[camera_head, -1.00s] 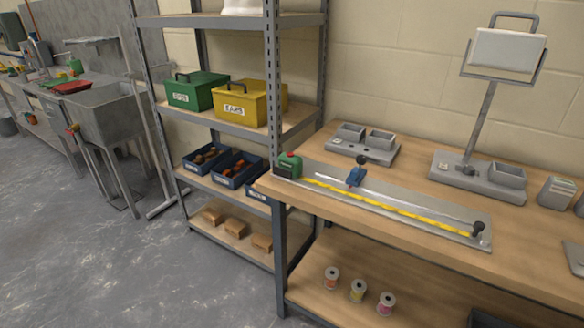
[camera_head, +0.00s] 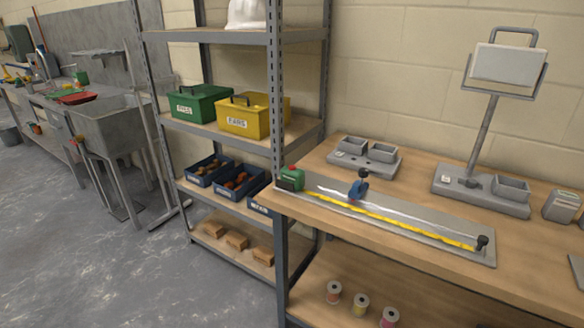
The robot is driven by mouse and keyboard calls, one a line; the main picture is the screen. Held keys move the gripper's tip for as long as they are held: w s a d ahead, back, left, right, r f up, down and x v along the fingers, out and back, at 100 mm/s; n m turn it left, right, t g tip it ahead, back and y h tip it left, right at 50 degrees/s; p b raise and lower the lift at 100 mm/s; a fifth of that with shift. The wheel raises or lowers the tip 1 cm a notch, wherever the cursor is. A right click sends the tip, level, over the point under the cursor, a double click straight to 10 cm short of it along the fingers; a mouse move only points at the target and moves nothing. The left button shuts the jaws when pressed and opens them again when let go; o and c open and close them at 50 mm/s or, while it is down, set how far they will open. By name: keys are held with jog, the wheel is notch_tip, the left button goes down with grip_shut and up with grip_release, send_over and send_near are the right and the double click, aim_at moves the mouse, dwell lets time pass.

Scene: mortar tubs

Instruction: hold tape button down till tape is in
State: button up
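A green tape measure (camera_head: 291,179) with a red button (camera_head: 292,168) on top sits at the left end of a grey board on the workbench. Its yellow tape (camera_head: 400,218) is drawn out along the front of the board to a dark post (camera_head: 482,241) at the right end. A blue slider with a dark knob (camera_head: 358,187) stands on the board behind the tape. Nothing touches the red button. My gripper is not in view.
The wooden workbench (camera_head: 400,277) also holds a double grey tray (camera_head: 365,155) and a stand with a white panel (camera_head: 508,62). A metal shelf with green and yellow boxes (camera_head: 242,119) stands left of the bench. Grey floor (camera_head: 80,240) is clear at the left front.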

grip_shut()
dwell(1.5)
